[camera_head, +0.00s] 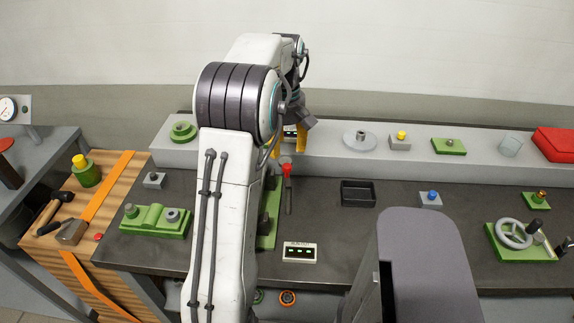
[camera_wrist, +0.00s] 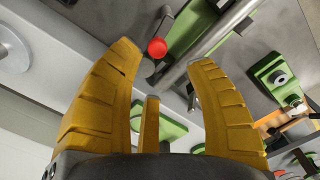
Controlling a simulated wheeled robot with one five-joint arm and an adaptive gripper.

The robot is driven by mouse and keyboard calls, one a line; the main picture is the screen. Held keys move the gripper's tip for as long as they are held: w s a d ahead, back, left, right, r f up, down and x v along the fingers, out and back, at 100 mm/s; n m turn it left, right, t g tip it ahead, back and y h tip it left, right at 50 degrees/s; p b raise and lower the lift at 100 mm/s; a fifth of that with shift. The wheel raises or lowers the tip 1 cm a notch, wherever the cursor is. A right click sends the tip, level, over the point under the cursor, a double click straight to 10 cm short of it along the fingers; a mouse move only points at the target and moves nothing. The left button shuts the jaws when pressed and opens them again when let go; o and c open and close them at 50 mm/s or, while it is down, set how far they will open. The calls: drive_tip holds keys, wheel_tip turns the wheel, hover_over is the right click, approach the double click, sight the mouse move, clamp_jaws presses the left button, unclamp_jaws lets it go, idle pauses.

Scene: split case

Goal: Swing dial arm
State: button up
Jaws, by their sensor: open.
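A red ball knob (camera_head: 286,169) sits at the end of a dark lever, beside a green base (camera_head: 268,232) mostly hidden behind my arm in the head view. In the wrist view the red knob (camera_wrist: 157,47) shows between the tips of my gripper's yellow fingers, with the green base (camera_wrist: 190,28) and a grey metal bar beside it. My gripper (camera_wrist: 166,57) is open, its fingers spread to either side of the knob. I cannot tell from the wrist view how far the knob is from the fingers. In the head view my gripper (camera_head: 301,141) is partly hidden behind my arm.
A black tray (camera_head: 358,193) and a white panel with green lights (camera_head: 299,252) stand on the dark bench. A raised grey shelf (camera_head: 320,145) runs along the back with small fixtures. A green handwheel unit (camera_head: 515,238) is at right. Bench between tray and panel is clear.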

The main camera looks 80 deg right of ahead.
sight(287, 165)
drive_tip(key=shift+s+f, duration=0.2)
drive_tip(key=shift+f, duration=3.4)
clamp_jaws()
